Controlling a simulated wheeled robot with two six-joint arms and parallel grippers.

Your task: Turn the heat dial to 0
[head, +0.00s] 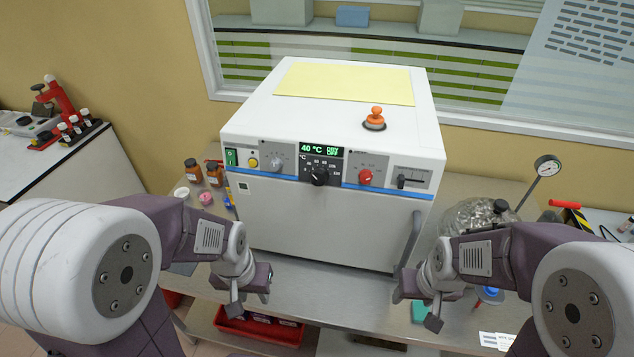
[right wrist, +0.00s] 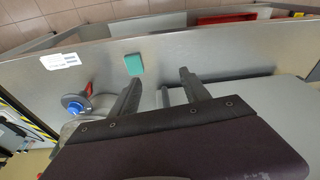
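The black heat dial (head: 319,176) sits in the middle of the front panel of a white oven (head: 320,222), below a green display (head: 320,149) that reads about 40 °C. Numbers ring the dial; its exact pointer position is too small to read. My left gripper (head: 250,292) is in front of the oven at the lower left, open and empty, apart from the dial. My right gripper (head: 437,301) is at the lower right, near the oven door handle. In the right wrist view its two fingers (right wrist: 160,92) are spread with nothing between them.
A red knob (head: 365,177), a grey knob (head: 277,149) and a yellow button (head: 252,163) flank the dial. A door handle (head: 411,238) sticks out at the right. Brown bottles (head: 193,171) stand left. A glass vessel (head: 470,215) stands right. A teal block (right wrist: 134,65) lies on the table.

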